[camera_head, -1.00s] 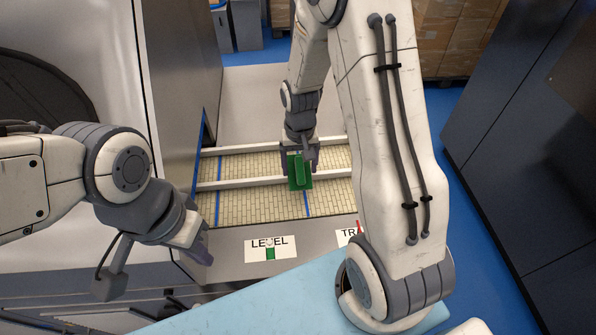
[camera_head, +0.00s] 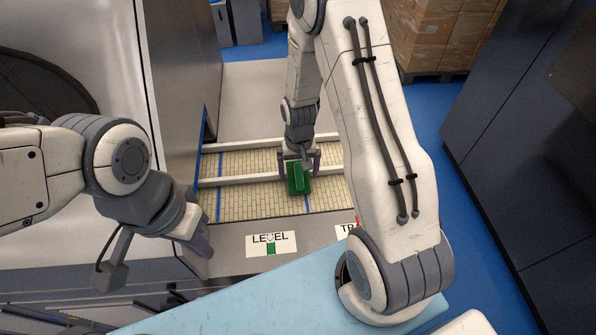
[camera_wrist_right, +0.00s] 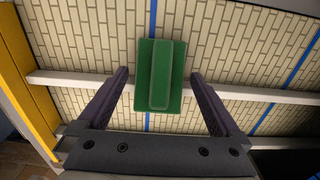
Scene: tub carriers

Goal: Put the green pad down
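The green pad (camera_head: 298,187) is a flat green plate with a raised bar along its middle. It shows in the head view over the tiled strip near a blue line, and in the right wrist view (camera_wrist_right: 161,75), overlapping a white rail. My right gripper (camera_head: 299,160) is just behind it in the head view. In the right wrist view its fingers are spread wide, one on each side of the pad, with gaps to the raised bar. Whether the pad lies flat on the tiles or against the rail is unclear. My left gripper (camera_head: 204,243) is at the left, away from the pad; its fingertips are unclear.
White rails (camera_head: 235,181) run across the tiled strip (camera_head: 245,203). A LEVEL sign (camera_head: 271,244) is on the grey front ledge, with another sign (camera_head: 346,231) partly hidden by my right arm. A light blue surface (camera_head: 250,297) is in front. Dark cabinets (camera_head: 520,150) stand at the right.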

